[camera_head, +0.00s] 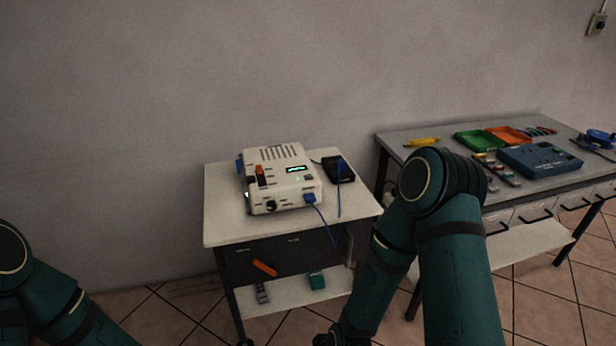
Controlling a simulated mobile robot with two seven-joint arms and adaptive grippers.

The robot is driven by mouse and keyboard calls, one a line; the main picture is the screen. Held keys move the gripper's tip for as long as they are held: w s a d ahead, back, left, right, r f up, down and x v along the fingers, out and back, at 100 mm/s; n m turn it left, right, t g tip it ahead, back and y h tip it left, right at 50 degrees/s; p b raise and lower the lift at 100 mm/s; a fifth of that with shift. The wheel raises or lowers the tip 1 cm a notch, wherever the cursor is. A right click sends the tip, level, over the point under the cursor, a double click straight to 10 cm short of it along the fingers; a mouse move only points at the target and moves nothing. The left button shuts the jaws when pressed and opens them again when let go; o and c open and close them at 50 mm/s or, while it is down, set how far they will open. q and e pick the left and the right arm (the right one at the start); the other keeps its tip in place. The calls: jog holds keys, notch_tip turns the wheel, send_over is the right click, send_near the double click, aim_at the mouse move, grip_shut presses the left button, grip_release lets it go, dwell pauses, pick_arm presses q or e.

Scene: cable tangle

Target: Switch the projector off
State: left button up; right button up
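The projector appears to be the white box (282,197) on top of a small white-topped cart (225,228). Its small display (296,168) is lit green, and a small green light shows near it. An orange part (261,170) stands on its top, and a dark round knob (271,206) is at its front. A blue plug (309,198) sits at its front right, with a blue cable hanging down. My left arm shows at the lower left and my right arm in front of the cart's right side.
A black box (339,169) with a blue cable stands right of the projector. The cart's lower shelf (290,294) holds small items. A grey workbench (400,150) at right carries green (479,141) and orange trays (508,135) and a blue device (540,158). A wall is behind.

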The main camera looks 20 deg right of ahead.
grip_shut()
dwell(1.1)
